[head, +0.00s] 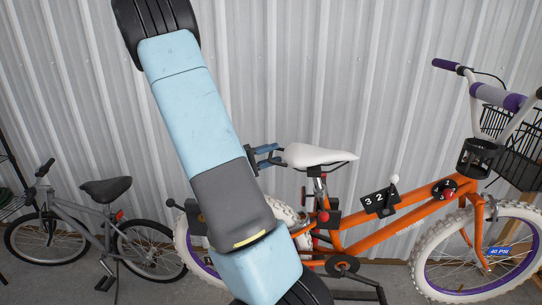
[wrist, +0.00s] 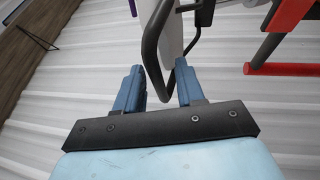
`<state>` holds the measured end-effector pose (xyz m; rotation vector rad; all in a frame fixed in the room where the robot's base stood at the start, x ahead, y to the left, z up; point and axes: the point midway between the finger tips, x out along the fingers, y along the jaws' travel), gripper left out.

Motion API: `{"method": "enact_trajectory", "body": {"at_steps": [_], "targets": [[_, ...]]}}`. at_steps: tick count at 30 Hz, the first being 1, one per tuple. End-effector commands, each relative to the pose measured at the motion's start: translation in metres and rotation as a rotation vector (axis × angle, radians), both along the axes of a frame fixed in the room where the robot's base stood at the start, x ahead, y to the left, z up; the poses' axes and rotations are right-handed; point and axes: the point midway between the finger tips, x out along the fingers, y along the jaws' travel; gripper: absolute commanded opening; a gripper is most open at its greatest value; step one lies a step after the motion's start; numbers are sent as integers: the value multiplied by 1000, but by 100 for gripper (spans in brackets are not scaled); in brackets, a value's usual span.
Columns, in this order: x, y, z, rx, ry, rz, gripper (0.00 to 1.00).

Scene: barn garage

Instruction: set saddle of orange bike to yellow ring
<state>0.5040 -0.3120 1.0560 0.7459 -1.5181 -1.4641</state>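The orange bike (head: 415,205) stands at the right in the head view. Its white saddle (head: 312,155) sits on a short stretch of silver seat post (head: 318,186), with a red part (head: 323,216) lower down. I cannot make out a yellow ring on the post. My gripper (head: 268,155) is at the saddle's left end. In the wrist view, the blue fingers of my gripper (wrist: 158,80) are apart, with a dark loop (wrist: 150,50) and a white piece of the saddle (wrist: 171,35) between or just beyond them. I cannot tell whether they touch.
A grey bike (head: 90,225) with a black saddle stands at the left. A corrugated metal wall (head: 330,70) is close behind. A black plate numbered 3 2 (head: 380,201) and a basket (head: 515,140) are on the orange bike. A red bar (wrist: 282,69) shows in the wrist view.

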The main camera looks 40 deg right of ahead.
Motion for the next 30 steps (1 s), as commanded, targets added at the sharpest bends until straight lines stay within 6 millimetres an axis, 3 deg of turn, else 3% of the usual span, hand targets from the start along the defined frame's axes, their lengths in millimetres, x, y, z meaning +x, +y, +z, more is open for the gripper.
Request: {"method": "enact_trajectory", "body": {"at_steps": [6, 18, 30], "targets": [[0, 0, 0, 0, 0, -1, 37], [0, 0, 0, 0, 1, -1, 0], [-1, -1, 0, 0, 1, -2, 0]]}}
